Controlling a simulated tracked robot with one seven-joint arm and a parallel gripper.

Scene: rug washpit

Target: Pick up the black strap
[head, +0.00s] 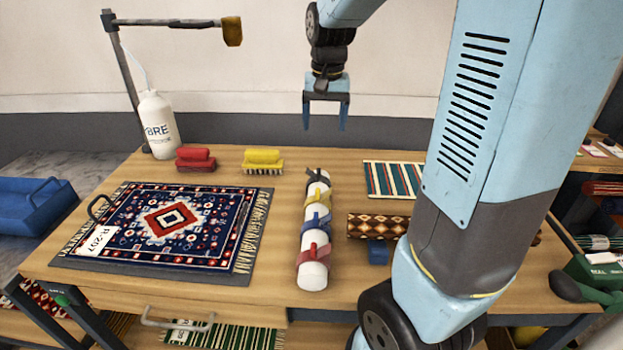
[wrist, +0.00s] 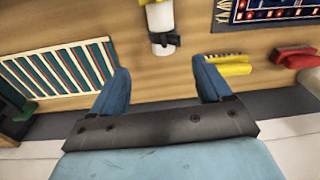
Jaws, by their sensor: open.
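The black strap (head: 317,175) is wrapped around the far end of a white roll (head: 314,274) that lies on the wooden table. Yellow, blue and red straps sit along the same roll, nearer to me. In the wrist view the black strap (wrist: 165,40) shows at the top centre, around the roll's end. My gripper (head: 325,127) is open and empty, pointing down, above and behind the far end of the roll. In the wrist view its two blue fingers (wrist: 161,80) are spread apart, with bare table between them and the strap beyond.
A yellow brush (head: 263,157) and a red brush (head: 196,157) lie left of the strap. A patterned rug (head: 180,220) covers the table's left. A striped rug (head: 393,180) and a rolled brown rug (head: 375,226) lie right. A white bottle (head: 158,125) stands at the back left.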

